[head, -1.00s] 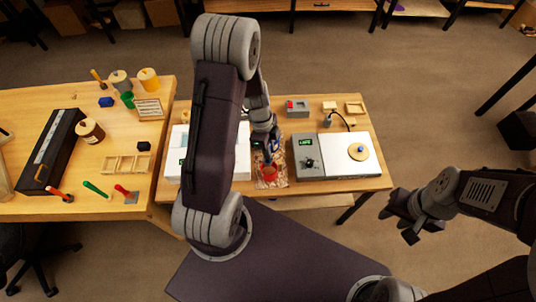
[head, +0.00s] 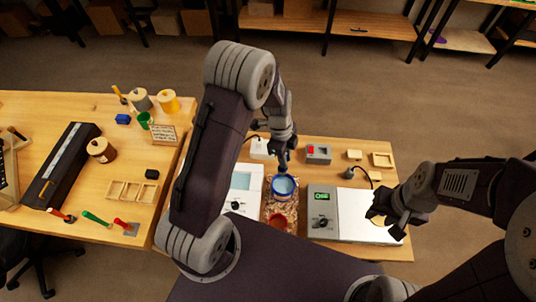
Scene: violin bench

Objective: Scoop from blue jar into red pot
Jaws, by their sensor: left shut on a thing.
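The blue jar (head: 284,188) stands open on a patterned mat (head: 292,208), its round mouth facing up. The red pot (head: 278,221) stands on the same mat, just nearer to me. My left gripper (head: 284,162) points down at the far edge of the blue jar. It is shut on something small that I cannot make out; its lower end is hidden. My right gripper (head: 383,213) is at the right over the white plate of the grey device (head: 322,207), its fingers apart and nothing seen between them.
A white device with a screen (head: 243,182) stands left of the mat, partly behind my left arm. A grey box with a red button (head: 318,153) and small wooden trays (head: 382,160) lie at the back. The left bench (head: 75,220) holds tools and jars.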

